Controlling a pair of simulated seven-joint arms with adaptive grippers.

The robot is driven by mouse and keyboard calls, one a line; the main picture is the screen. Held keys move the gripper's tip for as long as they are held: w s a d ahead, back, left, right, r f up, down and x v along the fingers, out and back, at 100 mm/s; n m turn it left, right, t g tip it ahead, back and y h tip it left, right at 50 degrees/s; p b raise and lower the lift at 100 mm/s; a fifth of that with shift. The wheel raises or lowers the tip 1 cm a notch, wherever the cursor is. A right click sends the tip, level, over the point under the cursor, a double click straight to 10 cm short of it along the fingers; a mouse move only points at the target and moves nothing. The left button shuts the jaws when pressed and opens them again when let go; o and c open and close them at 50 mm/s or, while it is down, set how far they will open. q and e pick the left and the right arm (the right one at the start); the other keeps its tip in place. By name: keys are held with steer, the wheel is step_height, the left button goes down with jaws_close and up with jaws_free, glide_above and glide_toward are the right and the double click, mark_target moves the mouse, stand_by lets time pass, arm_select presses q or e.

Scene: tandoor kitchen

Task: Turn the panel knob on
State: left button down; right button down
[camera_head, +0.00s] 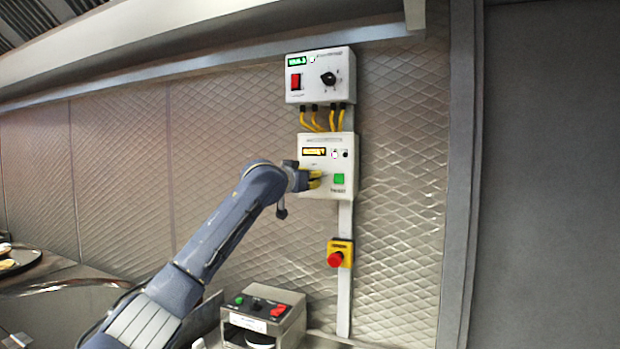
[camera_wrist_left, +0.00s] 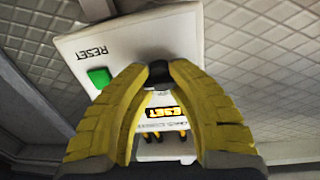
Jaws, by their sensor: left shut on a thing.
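The lower white control box (camera_head: 343,205) hangs on the wall, with a lit amber display (camera_head: 314,152) and a green button (camera_head: 339,178) marked RESET. My left gripper (camera_head: 316,179) is at its front, just left of the green button. In the left wrist view the yellow fingers (camera_wrist_left: 163,72) are closed in on a small dark knob (camera_wrist_left: 155,66) on the box's face. The fingertips hide most of it, so its pointing direction cannot be told. The green button also shows in the left wrist view (camera_wrist_left: 98,77). My right gripper is not in view.
The upper white box (camera_head: 320,95) has a red switch (camera_head: 295,80) and a black dial (camera_head: 328,78). Yellow cables (camera_head: 323,120) join the boxes. A red stop button (camera_head: 335,259) sits below. A metal switch box (camera_head: 263,316) stands at the bottom.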

arm_select(q)
steer(key=shift+a+r+m, duration=0.1)
steer(key=shift+r+m, duration=0.25)
steer(key=shift+m, duration=0.25)
steer(key=shift+s+r, duration=0.1)
steer(key=c, duration=1.4)
jaws_free()
steer(key=o, duration=0.4)
steer(key=shift+f, duration=0.25)
steer(key=shift+c, duration=0.2)
steer(key=v, duration=1.2)
